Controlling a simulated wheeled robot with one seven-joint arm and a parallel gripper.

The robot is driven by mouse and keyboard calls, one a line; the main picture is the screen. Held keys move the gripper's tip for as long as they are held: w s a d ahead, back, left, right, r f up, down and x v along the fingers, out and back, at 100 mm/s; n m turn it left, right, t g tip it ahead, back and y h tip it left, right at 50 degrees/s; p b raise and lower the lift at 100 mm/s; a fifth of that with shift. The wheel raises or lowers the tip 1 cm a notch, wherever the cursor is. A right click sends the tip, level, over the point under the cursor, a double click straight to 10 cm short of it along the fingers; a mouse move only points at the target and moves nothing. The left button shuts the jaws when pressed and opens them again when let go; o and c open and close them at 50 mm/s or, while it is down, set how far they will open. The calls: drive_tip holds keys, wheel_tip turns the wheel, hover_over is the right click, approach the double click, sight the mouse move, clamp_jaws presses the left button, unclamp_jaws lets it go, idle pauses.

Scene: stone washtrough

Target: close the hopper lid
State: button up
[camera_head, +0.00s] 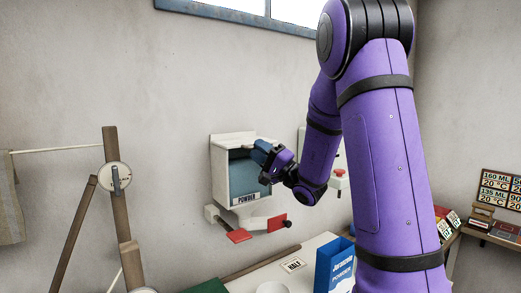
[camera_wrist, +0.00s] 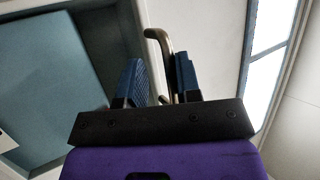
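The hopper (camera_head: 218,172) is a white box on the wall, with a "POWDER" label on its front edge. Its front shows a blue-teal recess, which fills the left of the wrist view (camera_wrist: 45,85). A pale top piece, probably the lid (camera_head: 232,139), sits raised above the recess; its exact angle is unclear. My gripper (camera_head: 262,152) is at the hopper's upper right front. In the wrist view my gripper (camera_wrist: 160,78) has its two blue fingers apart, with a bent metal handle (camera_wrist: 162,50) between them. The handle is closer to the right finger; contact cannot be told.
Red-ended levers (camera_head: 277,222) stick out below the hopper. A blue powder box (camera_head: 335,262) and a "HALF" card (camera_head: 293,264) are on the white surface below. A wooden frame with a dial (camera_head: 117,177) stands at left. Bare wall lies left of the hopper.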

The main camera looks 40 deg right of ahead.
drive_tip(key=shift+r, duration=0.1)
idle(0.3)
drive_tip(key=shift+s, duration=0.1)
drive_tip(key=v, duration=1)
drive_tip(key=shift+s, duration=0.3)
drive_tip(key=shift+d, duration=0.1)
drive_tip(key=s+a+r+n+g+y, duration=0.1)
drive_tip(key=s+a+n+g+y, duration=0.3)
drive_tip(key=a+g, duration=0.5)
drive_tip(key=s+a+n+g+y, duration=0.1)
drive_tip(key=s+a+n+g, duration=0.2)
drive_tip(key=s+a+g, duration=0.65)
drive_tip(key=s+a+f+n+g+h, duration=0.2)
drive_tip(key=s+a+f+h, duration=0.15)
drive_tip(key=s+h, duration=0.55)
drive_tip(key=d+r+t+h, duration=0.1)
drive_tip(key=h, duration=0.1)
drive_tip(key=d+t+h, duration=0.2)
drive_tip(key=d+r+n+t+h, duration=0.1)
drive_tip(key=h, duration=0.1)
drive_tip(key=shift+w+d+r+h, duration=0.15)
drive_tip(key=shift+w+r+h, duration=0.15)
drive_tip(key=shift+w, duration=0.1)
